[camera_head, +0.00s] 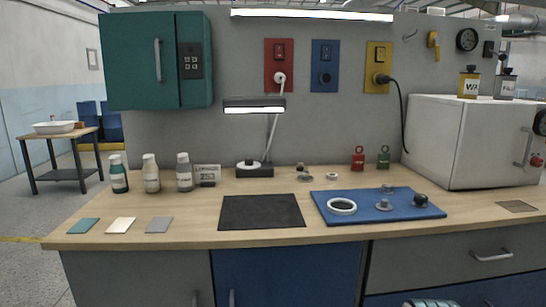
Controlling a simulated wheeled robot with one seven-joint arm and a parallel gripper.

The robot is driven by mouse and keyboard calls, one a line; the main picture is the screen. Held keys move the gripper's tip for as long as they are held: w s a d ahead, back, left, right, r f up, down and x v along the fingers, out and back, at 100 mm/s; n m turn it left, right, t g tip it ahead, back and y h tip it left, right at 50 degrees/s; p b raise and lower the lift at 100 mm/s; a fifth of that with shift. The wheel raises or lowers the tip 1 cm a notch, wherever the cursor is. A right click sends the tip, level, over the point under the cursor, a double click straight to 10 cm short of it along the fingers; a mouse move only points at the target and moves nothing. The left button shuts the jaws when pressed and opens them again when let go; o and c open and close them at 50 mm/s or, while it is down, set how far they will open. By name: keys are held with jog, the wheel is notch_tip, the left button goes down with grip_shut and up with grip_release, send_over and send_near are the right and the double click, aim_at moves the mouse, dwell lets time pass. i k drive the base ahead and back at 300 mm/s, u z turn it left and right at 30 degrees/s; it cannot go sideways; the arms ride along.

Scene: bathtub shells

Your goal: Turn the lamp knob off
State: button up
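The desk lamp stands at the back of the workbench, left of centre. Its dark flat head (254,103) has a bright white strip along the underside, so it looks lit. A thin pale arm (272,135) runs down to a dark block base (255,172). A small pale round part (249,163) sits on top of the base; it may be the knob, but it is too small to tell or to read its setting. No gripper can be made out, and nothing touches the lamp.
A black mat (261,212) lies in front of the lamp. Three bottles (152,174) and a label sign (207,173) stand left. A blue mat (345,216) with small parts and a white oven-like box (435,140) are right. A teal cabinet (130,60) hangs upper left.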

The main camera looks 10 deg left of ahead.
aim_at(248, 162)
jog(key=u, duration=0.35)
jog(key=i, duration=0.55)
jog(key=u, duration=0.45)
